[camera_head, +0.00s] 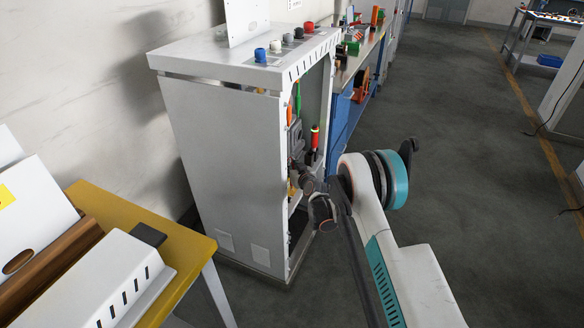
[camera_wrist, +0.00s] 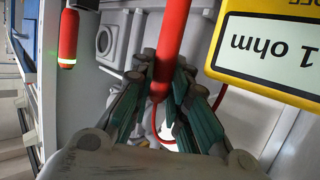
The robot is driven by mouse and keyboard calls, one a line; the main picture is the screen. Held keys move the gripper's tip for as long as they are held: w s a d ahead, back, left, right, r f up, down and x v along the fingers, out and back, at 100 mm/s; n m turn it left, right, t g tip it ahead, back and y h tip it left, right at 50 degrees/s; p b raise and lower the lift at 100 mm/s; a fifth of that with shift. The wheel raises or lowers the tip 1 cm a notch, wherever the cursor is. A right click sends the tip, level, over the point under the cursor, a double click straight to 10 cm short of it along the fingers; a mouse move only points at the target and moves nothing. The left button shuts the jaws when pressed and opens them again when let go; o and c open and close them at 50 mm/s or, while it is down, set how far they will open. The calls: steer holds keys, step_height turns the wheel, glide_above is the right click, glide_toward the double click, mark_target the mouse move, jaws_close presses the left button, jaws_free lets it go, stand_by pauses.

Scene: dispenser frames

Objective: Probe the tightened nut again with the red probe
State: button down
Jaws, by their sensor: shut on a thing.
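My gripper (camera_wrist: 164,82) is shut on the red probe (camera_wrist: 171,35), whose red handle runs up out of the wrist view between the fingers. A thin red lead loops below and to the right of the fingers. A yellow meter (camera_wrist: 271,12) beside the probe has an upside-down label reading "1 ohm". In the head view my gripper (camera_head: 303,178) is at the open front of the grey cabinet (camera_head: 222,170), and the held probe cannot be made out there. I cannot pick out the tightened nut or the probe's tip in either view.
A red tool with a light band (camera_wrist: 68,38) hangs left of the gripper; one with a green top (camera_head: 314,138) shows inside the cabinet. A yellow table (camera_head: 125,220) stands front left.

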steer(key=shift+r+p, duration=0.75)
steer(key=shift+r, duration=1.7)
